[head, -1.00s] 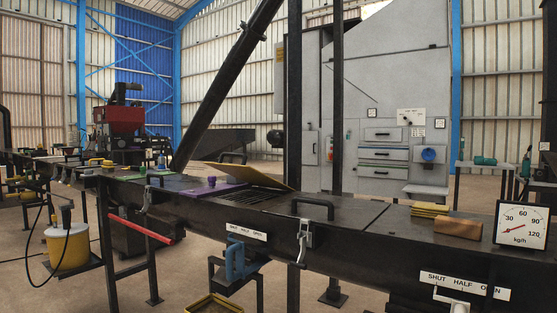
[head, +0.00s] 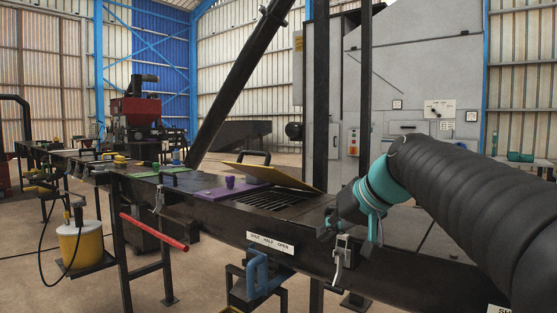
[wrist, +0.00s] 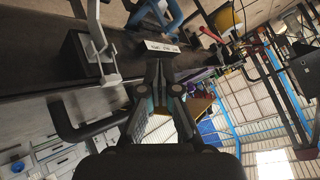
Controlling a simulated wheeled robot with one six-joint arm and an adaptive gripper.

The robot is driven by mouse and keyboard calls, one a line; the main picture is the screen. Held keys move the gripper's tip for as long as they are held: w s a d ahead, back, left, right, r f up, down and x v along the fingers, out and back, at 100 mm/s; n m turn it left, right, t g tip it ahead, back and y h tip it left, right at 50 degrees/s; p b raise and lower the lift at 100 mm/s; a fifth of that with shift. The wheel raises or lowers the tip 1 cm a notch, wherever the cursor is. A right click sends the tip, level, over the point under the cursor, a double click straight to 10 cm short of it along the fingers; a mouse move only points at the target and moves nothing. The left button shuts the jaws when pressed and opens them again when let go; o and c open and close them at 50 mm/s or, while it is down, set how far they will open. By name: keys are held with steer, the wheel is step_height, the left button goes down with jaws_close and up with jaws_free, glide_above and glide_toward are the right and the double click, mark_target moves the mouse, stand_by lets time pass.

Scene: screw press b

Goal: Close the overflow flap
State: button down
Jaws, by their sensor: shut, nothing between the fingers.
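The pictures do not name the overflow flap. A yellow-topped lid with a black handle (head: 278,177) stands tilted open over a dark grate (head: 268,200) in the head view. Below the black bench front is a blue lever (head: 258,277), under a white SHUT/HALF/OPEN plate (head: 270,243). The wrist view shows the blue lever (wrist: 168,20) at the top and the plate (wrist: 162,46) just beyond my fingertips. My gripper (head: 328,228) is shut and empty, above the bench to the right of the grate. It also shows in the wrist view (wrist: 160,66).
A metal latch (head: 343,255) hangs on the bench front just below my gripper; it is at upper left in the wrist view (wrist: 97,35). A black handle (wrist: 82,128) stands close by there. A purple plate (head: 212,192) and red lever (head: 155,232) lie left.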

steer(key=w+r+n+y+p, duration=0.1)
steer(key=w+r+n+y, duration=0.4)
steer(key=w+r, duration=1.1)
steer(key=y+p, duration=0.2)
glide_above(277, 171)
steer(key=w+d, duration=0.1)
steer(key=d, duration=0.1)
steer(key=f, duration=0.1)
steer(key=shift+a+f+t+b, duration=0.2)
steer(key=shift+a+f+b, duration=0.15)
steer(key=shift+f, duration=0.15)
steer(key=shift+a+f+t+b, duration=0.2)
steer(key=shift+a+f+b, duration=0.15)
steer(key=shift+f, duration=0.15)
steer(key=shift+s+a+f+b, duration=0.15)
steer(key=shift+s+f+b, duration=0.1)
steer(key=shift+f, duration=0.35)
steer(key=shift+s+a+f+b, duration=0.1)
steer(key=shift+s+f+b, duration=0.15)
steer(key=shift+f, duration=0.3)
steer(key=shift+f, duration=0.1)
steer(key=f+b, duration=0.2)
steer(key=s+a+f+b, duration=0.1)
steer(key=f+b, duration=0.1)
steer(key=b, duration=0.1)
steer(key=f+b, duration=0.2)
steer(key=shift+s+a, duration=0.25)
steer(key=shift+s, duration=0.1)
steer(key=shift+r, duration=0.2)
